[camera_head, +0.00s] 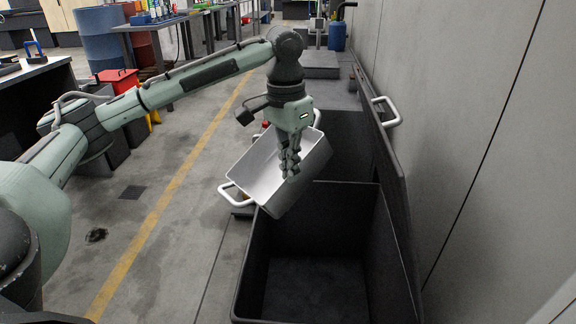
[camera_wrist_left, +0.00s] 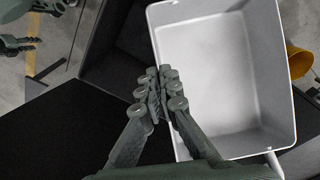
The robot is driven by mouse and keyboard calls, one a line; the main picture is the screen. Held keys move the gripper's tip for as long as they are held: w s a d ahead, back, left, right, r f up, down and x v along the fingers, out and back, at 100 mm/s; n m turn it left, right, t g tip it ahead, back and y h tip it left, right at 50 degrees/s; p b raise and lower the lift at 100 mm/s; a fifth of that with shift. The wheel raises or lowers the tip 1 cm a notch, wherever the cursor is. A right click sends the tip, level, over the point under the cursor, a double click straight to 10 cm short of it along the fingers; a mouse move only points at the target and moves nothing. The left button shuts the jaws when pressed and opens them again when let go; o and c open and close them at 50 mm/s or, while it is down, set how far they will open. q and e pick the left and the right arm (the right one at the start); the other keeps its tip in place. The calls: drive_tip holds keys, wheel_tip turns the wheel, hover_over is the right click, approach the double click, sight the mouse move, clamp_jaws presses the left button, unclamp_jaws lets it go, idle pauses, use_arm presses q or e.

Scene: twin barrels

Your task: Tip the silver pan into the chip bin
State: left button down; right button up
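The silver pan (camera_head: 264,168) is a pale, deep rectangular pan with white handles, held tilted above the far left edge of the chip bin (camera_head: 250,270). The bin is large, black and open, and its visible floor looks bare. My left gripper (camera_head: 290,172) is shut on the pan's rim. In the left wrist view, the fingers (camera_wrist_left: 165,88) pinch the left wall of the pan (camera_wrist_left: 225,80), whose visible inside looks empty. Dark fingers of what looks like my right gripper (camera_wrist_left: 18,44) show at upper left there; their opening is unclear.
The bin's raised black lid (camera_head: 390,170) with a white handle (camera_head: 386,110) stands on the right, close to the grey wall (camera_head: 490,150). A red container (camera_head: 118,82) and a blue barrel (camera_head: 102,40) stand back left.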

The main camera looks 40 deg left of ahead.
sight(309, 155)
use_arm(q)
drive_tip(key=shift+w+d+r+g+p, duration=0.1)
drive_tip(key=shift+w+r+g+p, duration=0.2)
drive_tip(key=shift+r+g+p, duration=0.1)
drive_tip(key=shift+w+d, duration=0.1)
drive_tip(key=shift+w, duration=0.05)
drive_tip(key=shift+w+d+r+g+y, duration=0.1)
drive_tip(key=shift+w+d+g+y, duration=0.15)
drive_tip(key=shift+w+g, duration=0.35)
drive_tip(key=shift+w+d+r+g+y, duration=0.15)
drive_tip(key=shift+w+g+y, duration=0.15)
drive_tip(key=shift+w+g, duration=0.3)
drive_tip(key=shift+w+r+g+y, duration=0.15)
drive_tip(key=shift+w+g+y, duration=0.15)
drive_tip(key=shift+g, duration=0.4)
drive_tip(key=shift+w+d+f, duration=0.1)
drive_tip(key=shift+w+d, duration=0.05)
drive_tip(key=shift+w, duration=0.05)
drive_tip(key=shift+w+g, duration=0.2)
drive_tip(key=shift+g, duration=0.4)
use_arm(e)
drive_tip(key=shift+g, duration=0.3)
drive_tip(key=f, duration=0.1)
drive_tip(key=s+f, duration=0.2)
drive_tip(key=shift+s+d+f, duration=0.25)
drive_tip(key=shift+d+f, duration=0.1)
drive_tip(key=shift+d, duration=0.05)
